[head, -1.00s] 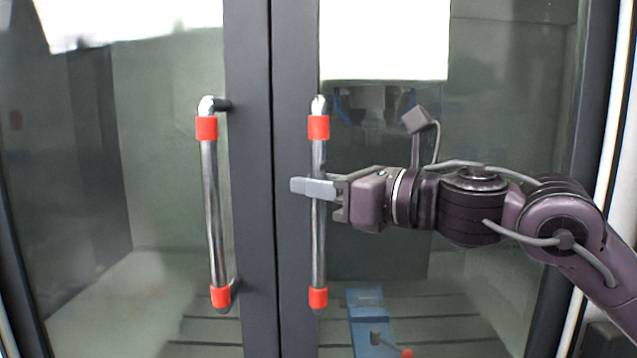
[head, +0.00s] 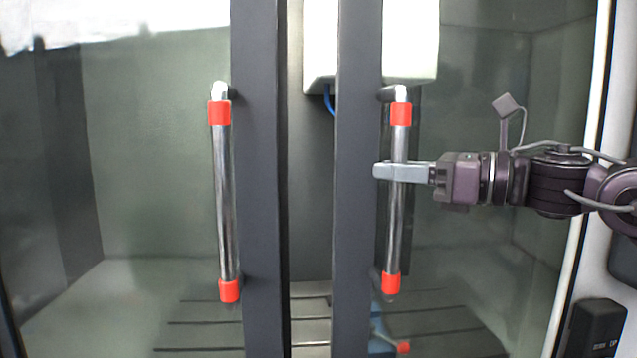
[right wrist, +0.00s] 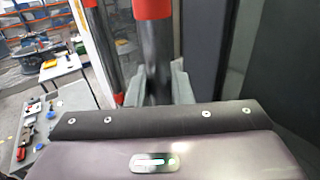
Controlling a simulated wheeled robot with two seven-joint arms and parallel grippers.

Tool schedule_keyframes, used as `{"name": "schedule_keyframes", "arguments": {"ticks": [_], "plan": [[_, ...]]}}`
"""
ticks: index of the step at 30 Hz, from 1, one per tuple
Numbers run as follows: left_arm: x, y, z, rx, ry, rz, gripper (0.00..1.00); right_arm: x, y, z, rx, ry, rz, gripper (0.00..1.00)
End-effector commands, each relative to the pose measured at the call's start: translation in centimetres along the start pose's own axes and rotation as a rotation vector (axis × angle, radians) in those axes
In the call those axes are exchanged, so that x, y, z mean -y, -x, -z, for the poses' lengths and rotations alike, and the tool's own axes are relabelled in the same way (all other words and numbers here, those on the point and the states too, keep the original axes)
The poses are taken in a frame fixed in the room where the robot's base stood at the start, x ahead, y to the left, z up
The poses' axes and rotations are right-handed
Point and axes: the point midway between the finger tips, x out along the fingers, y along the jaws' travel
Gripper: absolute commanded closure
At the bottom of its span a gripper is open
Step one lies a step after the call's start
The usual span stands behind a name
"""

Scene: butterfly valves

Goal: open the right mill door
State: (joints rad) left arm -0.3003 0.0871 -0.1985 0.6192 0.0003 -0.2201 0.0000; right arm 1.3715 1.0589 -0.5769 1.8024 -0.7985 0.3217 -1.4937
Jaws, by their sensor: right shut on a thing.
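The right mill door has a dark frame (head: 357,230) and a glass pane. It stands partly open, with a gap between it and the left door (head: 258,200). The right door's handle (head: 395,225) is an upright metal bar with red bands at both ends. My right gripper (head: 392,171) is shut around this bar above its middle. In the right wrist view the handle (right wrist: 157,60) rises between the grey fingers (right wrist: 170,88), with a red band above them. My left gripper is not in view.
The left door's handle (head: 224,200) is a similar bar with red bands. Through the gap a white box (head: 320,45) and the slotted machine bed (head: 310,318) show inside. The right wrist view shows a white table (right wrist: 62,68) and a grey table with tools (right wrist: 60,120).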

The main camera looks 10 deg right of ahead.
Motion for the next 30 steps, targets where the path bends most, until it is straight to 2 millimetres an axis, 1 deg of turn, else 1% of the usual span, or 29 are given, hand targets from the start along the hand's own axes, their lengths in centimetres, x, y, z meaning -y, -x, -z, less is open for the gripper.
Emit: {"name": "schedule_keyframes", "arguments": {"ticks": [1,4,6,8,12,15,18,22,25,30], "plan": [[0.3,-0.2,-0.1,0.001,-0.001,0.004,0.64,1.7,2.2,0.0,0.003,-0.003,0.017,1.00],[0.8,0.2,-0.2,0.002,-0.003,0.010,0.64,3.7,5.2,-0.3,0.002,-0.004,0.016,1.00],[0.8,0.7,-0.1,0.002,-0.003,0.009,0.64,5.1,7.3,-0.5,0.002,-0.004,0.017,1.00],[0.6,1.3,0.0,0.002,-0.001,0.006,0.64,6.2,9.1,-0.6,0.002,-0.004,0.017,1.00],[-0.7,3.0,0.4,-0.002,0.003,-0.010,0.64,8.6,12.7,-0.8,0.002,-0.003,0.015,1.00],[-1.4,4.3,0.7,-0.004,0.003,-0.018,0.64,10.0,14.8,-0.9,0.001,-0.003,0.012,1.00],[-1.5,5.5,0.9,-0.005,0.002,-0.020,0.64,11.1,16.6,-0.8,0.001,-0.002,0.009,1.00],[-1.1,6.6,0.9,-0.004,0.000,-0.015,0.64,12.2,18.2,-0.7,0.002,0.000,0.005,1.00],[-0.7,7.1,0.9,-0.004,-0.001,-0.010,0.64,12.7,19.1,-0.5,0.002,0.001,0.004,1.00],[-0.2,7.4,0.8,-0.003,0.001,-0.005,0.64,13.1,19.7,-0.3,0.003,0.003,0.003,1.00]]}}
